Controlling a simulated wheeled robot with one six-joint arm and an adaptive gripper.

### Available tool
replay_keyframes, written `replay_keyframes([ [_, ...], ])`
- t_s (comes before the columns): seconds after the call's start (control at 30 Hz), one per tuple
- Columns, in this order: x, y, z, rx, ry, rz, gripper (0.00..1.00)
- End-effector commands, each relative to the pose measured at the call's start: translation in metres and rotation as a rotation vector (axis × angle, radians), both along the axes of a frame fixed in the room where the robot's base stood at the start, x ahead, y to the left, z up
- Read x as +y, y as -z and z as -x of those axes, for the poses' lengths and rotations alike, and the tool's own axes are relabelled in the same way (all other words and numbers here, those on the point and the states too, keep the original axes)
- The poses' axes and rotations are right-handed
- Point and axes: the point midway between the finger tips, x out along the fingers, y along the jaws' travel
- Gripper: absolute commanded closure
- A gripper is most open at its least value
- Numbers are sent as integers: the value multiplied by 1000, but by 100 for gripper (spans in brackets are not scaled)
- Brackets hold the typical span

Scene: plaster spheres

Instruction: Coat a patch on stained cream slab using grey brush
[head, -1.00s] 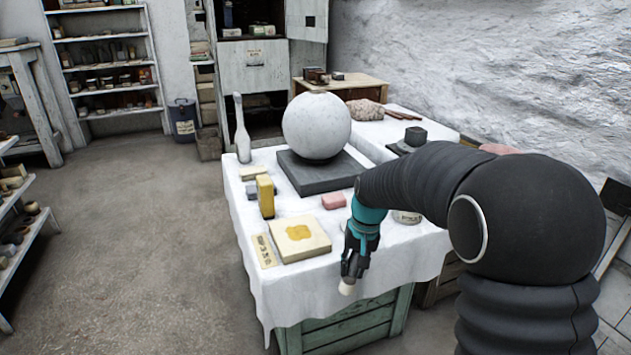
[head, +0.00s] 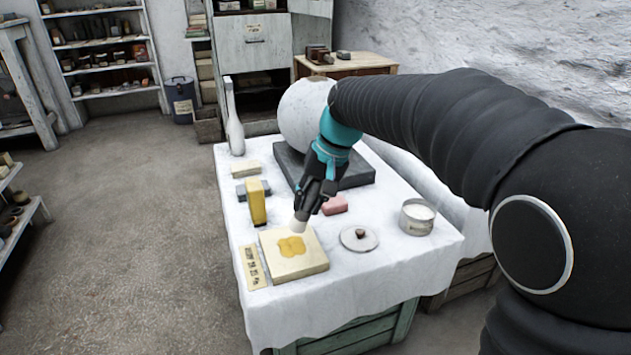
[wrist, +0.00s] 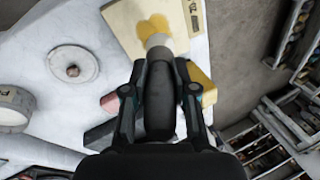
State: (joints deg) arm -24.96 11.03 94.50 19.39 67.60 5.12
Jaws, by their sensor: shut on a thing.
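The cream slab (head: 302,267) lies flat near the left front of the cloth-covered table, with a yellow-ochre stain (head: 291,246) in its middle. My gripper (head: 309,203) is shut on the grey brush (wrist: 160,105) and points down over the slab's far edge. The brush's pale bristle end (head: 298,225) is close to the stain. In the wrist view, the bristle end (wrist: 157,42) overlaps the stain on the slab (wrist: 122,28). I cannot tell whether the bristles touch the slab. The fingers hide part of the brush.
A yellow block (head: 256,203) stands beyond the slab, and a pink block (head: 334,205) lies behind my gripper. A round lid (head: 359,239) and an open tin (head: 416,217) are to the right. A label strip (head: 252,268) lies left of the slab. A large white sphere (head: 300,112) stands behind.

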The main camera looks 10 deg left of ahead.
Motion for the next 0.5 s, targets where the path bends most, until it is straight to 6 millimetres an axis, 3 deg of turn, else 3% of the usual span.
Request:
replay_keyframes([
  [0.27, 0, 6, 0, 0, 0, -9, 100],
  [0.5, 0, 24, 0, 0, 0, -9, 100],
])
